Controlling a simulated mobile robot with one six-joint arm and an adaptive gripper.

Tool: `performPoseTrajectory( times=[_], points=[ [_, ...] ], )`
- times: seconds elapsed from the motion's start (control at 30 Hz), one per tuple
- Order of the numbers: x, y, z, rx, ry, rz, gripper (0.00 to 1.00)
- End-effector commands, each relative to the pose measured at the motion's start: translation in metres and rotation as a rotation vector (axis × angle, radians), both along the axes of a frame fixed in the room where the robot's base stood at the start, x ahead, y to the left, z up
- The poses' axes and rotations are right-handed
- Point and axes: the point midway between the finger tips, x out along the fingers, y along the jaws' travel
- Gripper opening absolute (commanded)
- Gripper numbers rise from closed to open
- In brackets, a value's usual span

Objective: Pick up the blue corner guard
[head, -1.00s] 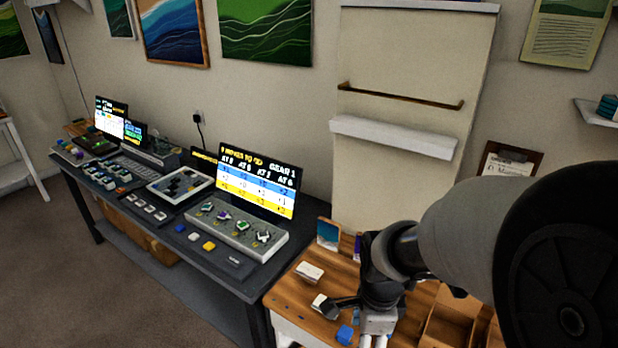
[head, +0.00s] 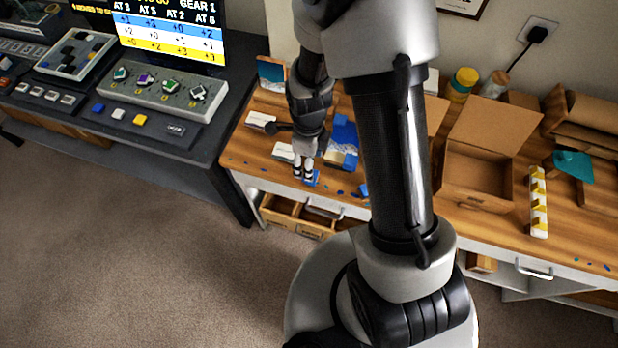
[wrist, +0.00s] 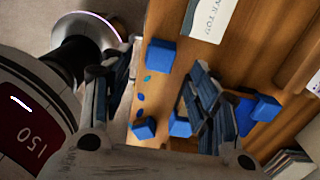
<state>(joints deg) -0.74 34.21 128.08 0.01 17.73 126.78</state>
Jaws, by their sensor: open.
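Several small blue blocky pieces that look like corner guards lie on the wooden bench; I cannot tell which one is meant. In the head view one blue corner guard (head: 312,179) is right beside my gripper (head: 303,176), near the bench's front edge, and another blue piece (head: 363,190) lies to the right. In the wrist view my gripper (wrist: 160,78) is open. Blue pieces show at the upper middle (wrist: 161,54), lower down (wrist: 143,129), beside the right finger (wrist: 180,125) and beyond it (wrist: 267,108). The right finger hides part of the bench. Nothing is visibly held.
White cards (head: 261,120) lie on the bench (head: 240,148) left of my gripper. An open cardboard box (head: 478,190) and a yellow-and-white strip (head: 538,203) stand to the right. A dark console table (head: 190,140) adjoins on the left. Small blue bits lie on the wood.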

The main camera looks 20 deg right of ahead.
Motion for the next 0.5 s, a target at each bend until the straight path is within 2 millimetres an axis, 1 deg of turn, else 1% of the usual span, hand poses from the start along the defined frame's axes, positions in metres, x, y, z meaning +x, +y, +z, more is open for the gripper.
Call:
performPoseTrajectory(
  times=[0.03,0.17,0.27,0.5],
  points=[
    [0.000,0.000,-0.006,0.001,0.001,0.000,0.55],
    [0.000,0.000,-0.010,0.000,0.000,0.000,0.55],
    [0.000,-0.001,-0.018,0.000,0.000,0.000,0.55],
    [-0.001,-0.004,-0.054,0.000,0.002,0.000,0.55]
  ],
)
